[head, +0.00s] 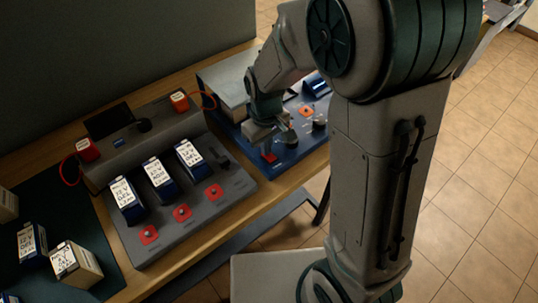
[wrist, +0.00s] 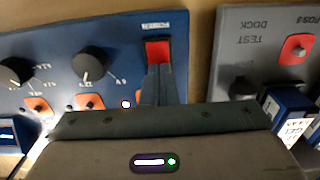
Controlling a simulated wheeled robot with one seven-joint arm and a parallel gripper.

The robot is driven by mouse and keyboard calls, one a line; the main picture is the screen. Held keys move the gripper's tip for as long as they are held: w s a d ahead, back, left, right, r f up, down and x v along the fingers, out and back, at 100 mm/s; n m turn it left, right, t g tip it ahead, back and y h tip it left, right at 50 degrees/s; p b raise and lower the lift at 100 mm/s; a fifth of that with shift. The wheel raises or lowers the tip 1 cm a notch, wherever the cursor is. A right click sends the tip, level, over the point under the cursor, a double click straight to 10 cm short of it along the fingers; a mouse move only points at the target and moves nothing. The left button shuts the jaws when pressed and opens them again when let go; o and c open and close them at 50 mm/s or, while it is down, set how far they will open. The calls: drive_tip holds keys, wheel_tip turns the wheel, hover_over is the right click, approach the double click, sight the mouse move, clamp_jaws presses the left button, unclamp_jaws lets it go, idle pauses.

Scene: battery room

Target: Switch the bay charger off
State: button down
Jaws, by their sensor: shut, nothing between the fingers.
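The bay charger is a blue sloped panel (head: 300,148), which fills the left of the wrist view (wrist: 60,60). Its red power switch (wrist: 158,52) sits near the panel's upper right there and also shows in the head view (head: 269,157). My gripper (wrist: 157,72) is shut and empty. Its fingertips are right at the lower part of the red switch and overlap it in view; I cannot tell whether they touch it. A small light (wrist: 126,104) glows on the panel. The switch's position is not clear.
Two black knobs (wrist: 94,61) and orange-backed buttons (wrist: 37,105) are beside the switch. The grey test dock (head: 212,203) stands close by, holding three batteries (head: 159,173). More batteries (head: 75,262) stand on the dark mat at the left.

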drive_tip(key=shift+f, duration=0.2)
drive_tip(key=shift+r, duration=0.15)
drive_tip(key=shift+r+p, duration=2.55)
drive_tip(key=shift+r, duration=0.9)
drive_tip(key=shift+d, duration=0.1)
drive_tip(key=s+d+r+m+t, duration=0.3)
drive_tip(key=s+d+r+m, duration=0.3)
drive_tip(key=s+d+r, duration=0.5)
drive_tip(key=shift+s+d+r+m, duration=0.25)
drive_tip(key=shift+s+r+m, duration=0.15)
drive_tip(key=shift+s+r, duration=0.35)
